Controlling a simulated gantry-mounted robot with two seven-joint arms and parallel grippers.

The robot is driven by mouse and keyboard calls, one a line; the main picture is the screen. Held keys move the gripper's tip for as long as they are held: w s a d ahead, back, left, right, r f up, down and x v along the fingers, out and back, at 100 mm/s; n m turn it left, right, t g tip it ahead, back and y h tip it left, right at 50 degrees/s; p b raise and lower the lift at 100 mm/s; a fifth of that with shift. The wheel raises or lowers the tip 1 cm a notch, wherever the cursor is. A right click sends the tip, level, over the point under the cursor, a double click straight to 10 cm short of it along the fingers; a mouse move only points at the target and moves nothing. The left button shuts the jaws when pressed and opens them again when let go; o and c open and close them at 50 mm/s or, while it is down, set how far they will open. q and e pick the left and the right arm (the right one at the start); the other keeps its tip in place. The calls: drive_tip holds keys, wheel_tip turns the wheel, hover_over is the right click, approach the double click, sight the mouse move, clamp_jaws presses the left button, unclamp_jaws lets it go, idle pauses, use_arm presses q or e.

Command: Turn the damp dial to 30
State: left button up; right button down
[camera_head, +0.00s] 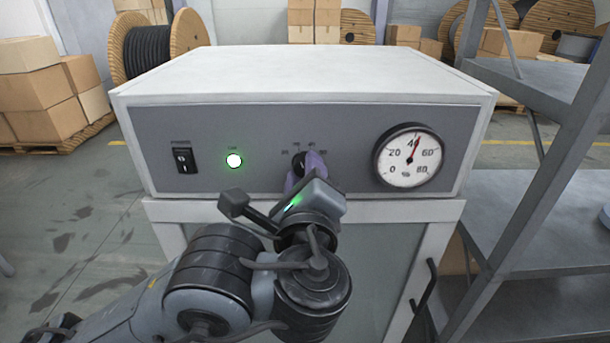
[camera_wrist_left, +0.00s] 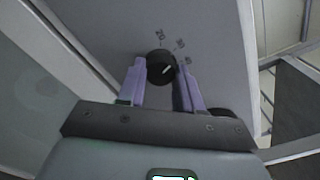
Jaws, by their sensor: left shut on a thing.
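The damp dial (camera_head: 298,161) is a small black knob on the grey front panel of a white box, with small scale marks above it. In the left wrist view the dial (camera_wrist_left: 160,68) shows a light pointer line. My left gripper (camera_head: 304,170) reaches it from below and its purple fingers are shut on either side of the knob. The fingers also show in the left wrist view (camera_wrist_left: 161,82). A round gauge (camera_head: 409,156) on the panel's right has a red needle near 40. My right gripper is not in view.
A black power switch (camera_head: 184,160) and a lit green lamp (camera_head: 234,160) sit left of the dial. A metal shelf (camera_head: 540,200) stands close on the right. Cardboard boxes (camera_head: 40,100) and cable reels (camera_head: 160,45) are behind.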

use_arm(q)
drive_tip(key=o, duration=1)
drive_tip(key=shift+s+p, duration=2.6)
drive_tip(key=shift+s, duration=2.8)
